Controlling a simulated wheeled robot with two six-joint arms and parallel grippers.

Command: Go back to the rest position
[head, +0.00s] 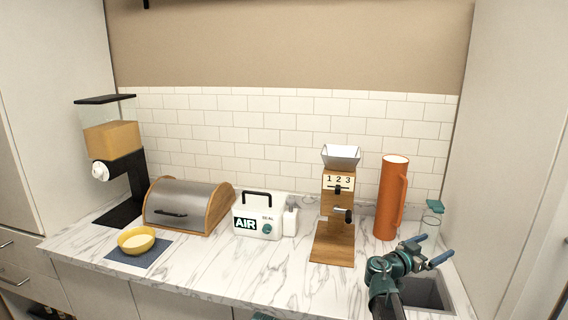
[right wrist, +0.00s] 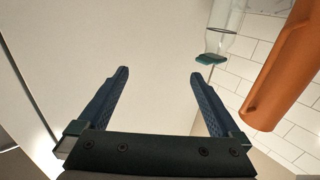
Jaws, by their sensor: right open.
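My right gripper (head: 431,249) is open and empty above the right end of the counter, over the sink recess. In the right wrist view its two blue fingers (right wrist: 158,85) stand wide apart with nothing between them. In the head view it is to the right of the orange pitcher (head: 391,200) and in front of the glass bottle with a teal lid (head: 432,222). My left gripper does not show clearly; only a small teal bit is at the bottom edge of the head view.
The marble counter (head: 215,262) holds a cereal dispenser (head: 112,140), yellow bowl (head: 137,240), bread box (head: 187,205), white AIR sealer (head: 260,218) and wooden grinder (head: 333,225). A sink (head: 430,292) lies under my right arm. A tall panel (head: 508,130) stands close on the right.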

